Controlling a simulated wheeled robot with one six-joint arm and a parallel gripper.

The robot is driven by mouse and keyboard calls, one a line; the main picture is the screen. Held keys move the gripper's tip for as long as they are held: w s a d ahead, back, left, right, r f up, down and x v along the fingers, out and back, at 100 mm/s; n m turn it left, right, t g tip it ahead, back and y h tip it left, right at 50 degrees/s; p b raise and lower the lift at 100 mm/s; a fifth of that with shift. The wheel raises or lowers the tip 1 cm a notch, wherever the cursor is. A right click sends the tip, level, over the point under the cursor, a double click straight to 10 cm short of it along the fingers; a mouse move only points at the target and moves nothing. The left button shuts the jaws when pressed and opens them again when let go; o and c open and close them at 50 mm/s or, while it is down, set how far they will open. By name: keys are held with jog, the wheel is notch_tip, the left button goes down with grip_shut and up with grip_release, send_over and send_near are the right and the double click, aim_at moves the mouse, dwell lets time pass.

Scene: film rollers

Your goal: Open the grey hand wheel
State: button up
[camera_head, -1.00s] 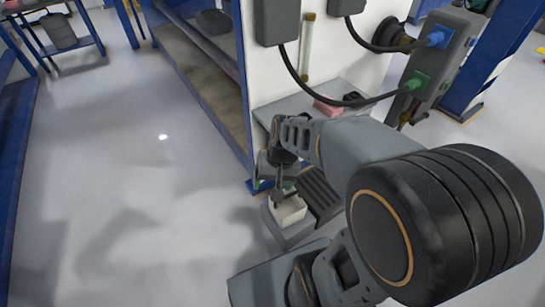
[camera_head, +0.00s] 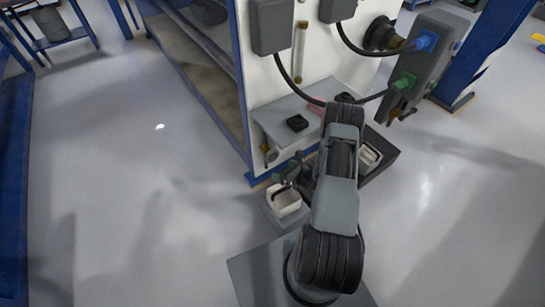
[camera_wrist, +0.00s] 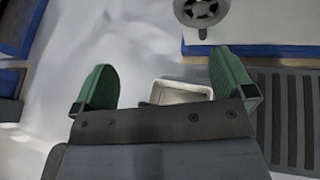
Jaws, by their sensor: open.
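The grey hand wheel (camera_wrist: 200,10) shows at the top of the wrist view, a spoked round wheel partly cut off by the frame edge. In the head view a small grey and brass fitting (camera_head: 269,156) below the shelf's front left corner appears to be this wheel, seen nearly edge-on. My gripper (camera_wrist: 165,85) is open, its two green fingers wide apart with nothing between them. In the head view my gripper (camera_head: 288,172) is partly hidden by my arm, low and just right of the fitting. It is apart from the wheel.
A white-lined open bin (camera_head: 284,203) stands below my gripper. A grey shelf (camera_head: 270,118) above it holds a black block (camera_head: 297,122) and a pink block (camera_head: 318,103). Dark cables hang from wall boxes (camera_head: 270,25). The floor to the left is clear.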

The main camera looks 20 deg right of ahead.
aim_at(273, 158)
jog(key=w+f+m+b, duration=0.1)
jog(key=w+f, duration=0.1)
jog(key=w, duration=0.2)
jog(key=w+f+m+h+b, duration=0.1)
jog(key=w+f, duration=0.1)
jog(key=w, duration=0.2)
jog(key=w+f+t+h+b, duration=0.1)
jog(key=w+f, duration=0.1)
jog(key=w, duration=0.3)
jog(key=shift+f+m, duration=0.4)
jog(key=shift+c, duration=0.4)
jog(key=c, duration=0.7)
jog(key=shift+o, duration=0.2)
